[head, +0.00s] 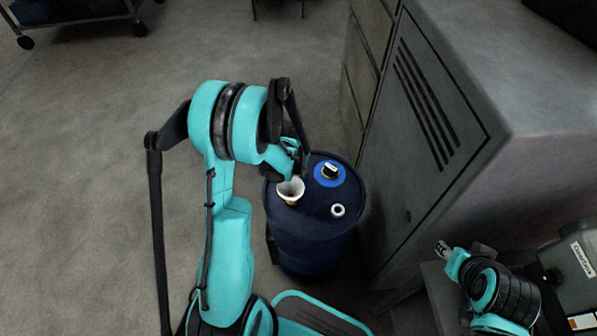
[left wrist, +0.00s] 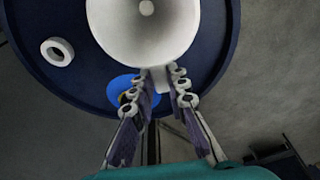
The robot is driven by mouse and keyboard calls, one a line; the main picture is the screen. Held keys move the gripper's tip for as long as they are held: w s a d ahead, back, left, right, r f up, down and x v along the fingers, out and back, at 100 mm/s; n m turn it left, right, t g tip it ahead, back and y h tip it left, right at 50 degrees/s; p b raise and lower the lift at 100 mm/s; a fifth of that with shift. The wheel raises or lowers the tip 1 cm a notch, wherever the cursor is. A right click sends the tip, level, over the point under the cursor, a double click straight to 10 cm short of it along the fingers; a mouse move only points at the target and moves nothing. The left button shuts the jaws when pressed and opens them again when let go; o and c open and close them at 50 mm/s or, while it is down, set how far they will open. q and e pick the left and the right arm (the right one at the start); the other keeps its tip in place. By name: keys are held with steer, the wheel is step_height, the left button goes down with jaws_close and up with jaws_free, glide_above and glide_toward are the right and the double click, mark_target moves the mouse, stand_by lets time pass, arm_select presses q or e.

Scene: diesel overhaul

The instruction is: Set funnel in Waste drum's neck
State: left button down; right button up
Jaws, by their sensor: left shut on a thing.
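The white funnel (head: 291,189) is over the top of the dark blue waste drum (head: 310,252), near its left side. My left gripper (head: 297,171) is shut on the funnel's edge. In the left wrist view the fingers (left wrist: 161,88) pinch a small white tab on the rim of the funnel (left wrist: 142,28). A white ring-shaped neck (head: 338,210) stands on the drum's lid, right of the funnel and apart from it. The neck also shows in the left wrist view (left wrist: 47,45). My right gripper (head: 444,249) is small and away from the drum.
A bright blue disc (head: 320,178) with a black and white piece lies on the drum lid. A grey cabinet (head: 440,130) stands close to the drum's right. Open floor (head: 80,170) lies to the left. A wheeled cart (head: 75,18) is at the far left.

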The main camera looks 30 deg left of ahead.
arm_select(q)
steer(key=shift+s+b+x, duration=0.2)
steer(key=shift+b+x, duration=0.4)
steer(key=shift+x, duration=0.4)
stand_by(0.4)
stand_by(0.5)
steer(key=c, duration=1.4)
jaws_free()
steer(key=v, duration=1.2)
